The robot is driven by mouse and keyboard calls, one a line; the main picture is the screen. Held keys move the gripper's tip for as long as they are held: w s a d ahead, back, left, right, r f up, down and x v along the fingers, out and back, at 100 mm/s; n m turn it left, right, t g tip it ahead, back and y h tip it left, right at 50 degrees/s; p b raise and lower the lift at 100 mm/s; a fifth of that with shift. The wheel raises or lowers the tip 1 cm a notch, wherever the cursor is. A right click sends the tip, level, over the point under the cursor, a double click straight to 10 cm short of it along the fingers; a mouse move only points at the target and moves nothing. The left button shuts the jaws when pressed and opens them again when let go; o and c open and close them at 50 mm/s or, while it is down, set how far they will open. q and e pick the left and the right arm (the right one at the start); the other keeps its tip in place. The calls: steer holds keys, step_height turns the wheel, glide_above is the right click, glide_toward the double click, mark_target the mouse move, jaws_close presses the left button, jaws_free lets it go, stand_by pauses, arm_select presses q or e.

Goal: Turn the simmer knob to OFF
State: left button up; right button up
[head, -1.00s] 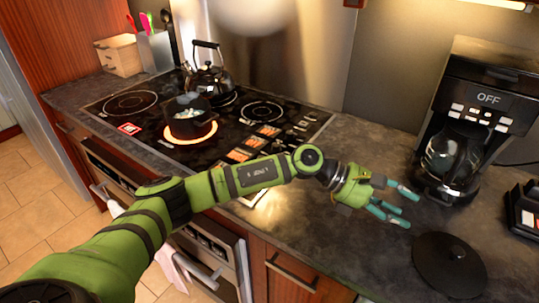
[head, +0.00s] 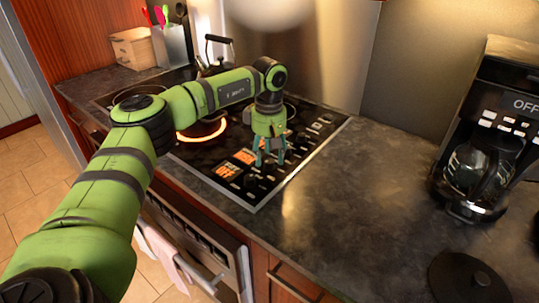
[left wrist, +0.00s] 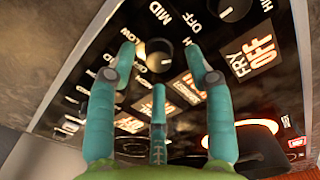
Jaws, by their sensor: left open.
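The stove's black control panel (head: 290,165) carries several round knobs and orange-lit displays (head: 229,170). My left gripper (head: 270,160) is open and points down over the panel. In the left wrist view its teal fingers are spread around a black knob (left wrist: 159,54); I cannot tell if they touch it. MID, LOW and OFF markings show near that knob. A second knob (left wrist: 233,9) is at the top, beside a display reading FRY OFF (left wrist: 252,55). The other displays are partly covered by the fingers, and I cannot read which knob is simmer. My right gripper is not in view.
A burner glows red (head: 202,133), mostly behind my left arm. A kettle (head: 216,62) stands at the back. A coffee maker (head: 490,130) and a black lid (head: 462,278) are on the right. The counter (head: 370,190) between stove and coffee maker is clear.

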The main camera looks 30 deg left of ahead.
arm_select(q)
steer(key=shift+f, duration=0.75)
jaws_close()
steer(key=shift+d, duration=0.1)
